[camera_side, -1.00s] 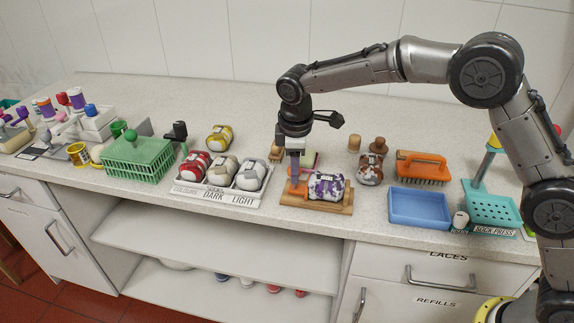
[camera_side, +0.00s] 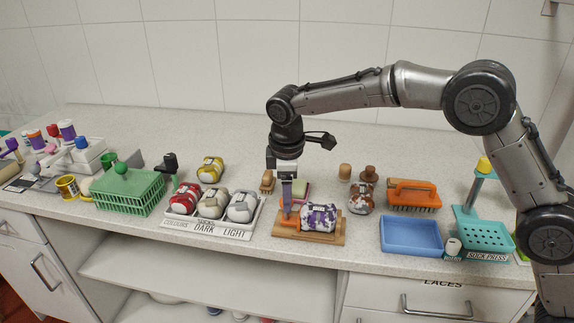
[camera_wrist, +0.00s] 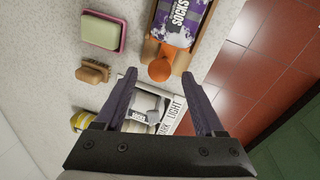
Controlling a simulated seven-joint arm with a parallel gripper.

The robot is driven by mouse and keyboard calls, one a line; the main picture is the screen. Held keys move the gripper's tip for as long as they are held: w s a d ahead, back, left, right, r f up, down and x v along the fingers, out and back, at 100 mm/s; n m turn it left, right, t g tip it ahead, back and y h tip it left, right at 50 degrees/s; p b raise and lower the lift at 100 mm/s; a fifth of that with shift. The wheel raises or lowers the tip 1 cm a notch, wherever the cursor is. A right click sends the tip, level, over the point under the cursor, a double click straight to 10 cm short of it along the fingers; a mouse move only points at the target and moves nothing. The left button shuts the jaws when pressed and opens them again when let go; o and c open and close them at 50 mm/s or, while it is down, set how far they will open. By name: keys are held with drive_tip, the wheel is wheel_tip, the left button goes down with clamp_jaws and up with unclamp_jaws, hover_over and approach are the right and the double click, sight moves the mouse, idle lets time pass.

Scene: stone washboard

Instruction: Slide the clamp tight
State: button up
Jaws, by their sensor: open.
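The orange clamp (camera_side: 291,218) stands at the left end of a wooden board (camera_side: 330,239). A purple and white sock bundle (camera_side: 319,218) lies on the board to the right of the clamp. My gripper (camera_side: 287,208) points down at the clamp end, its fingers partly covering the clamp. In the wrist view, the clamp's round orange knob (camera_wrist: 160,69) shows between the two open fingertips (camera_wrist: 158,78), with the bundle (camera_wrist: 180,22) just beyond it. I see no clear contact between fingers and knob.
A white sock tray (camera_side: 222,231) with several bundles stands left of the board. A blue tray (camera_side: 411,236) and an orange brush (camera_side: 413,191) are to the right. A soap dish (camera_wrist: 103,33) and small brush (camera_wrist: 92,71) lie close by. The counter's front edge is near.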

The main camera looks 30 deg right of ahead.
wheel_tip(320, 180, up, 11)
drive_tip(key=s+a, duration=0.1)
drive_tip(key=shift+s, duration=0.4)
drive_tip(key=shift+a, duration=0.1)
drive_tip(key=s+d+r+m+t, duration=0.1)
drive_tip(key=s+d+r, duration=0.3)
drive_tip(key=d+r, duration=0.3)
drive_tip(key=s+d+r+m+t, duration=0.1)
drive_tip(key=s+d+r, duration=0.15)
drive_tip(key=s, duration=0.35)
drive_tip(key=s+d+r+m+t, duration=0.1)
drive_tip(key=s+d+r+m, duration=0.1)
drive_tip(key=s+d, duration=0.3)
drive_tip(key=s+d+f+m+y, duration=0.1)
drive_tip(key=s+f+m, duration=0.6)
drive_tip(key=s+f, duration=0.7)
drive_tip(key=s, duration=0.4)
drive_tip(key=shift+d+f+t, duration=0.35)
drive_tip(key=shift+t, duration=0.05)
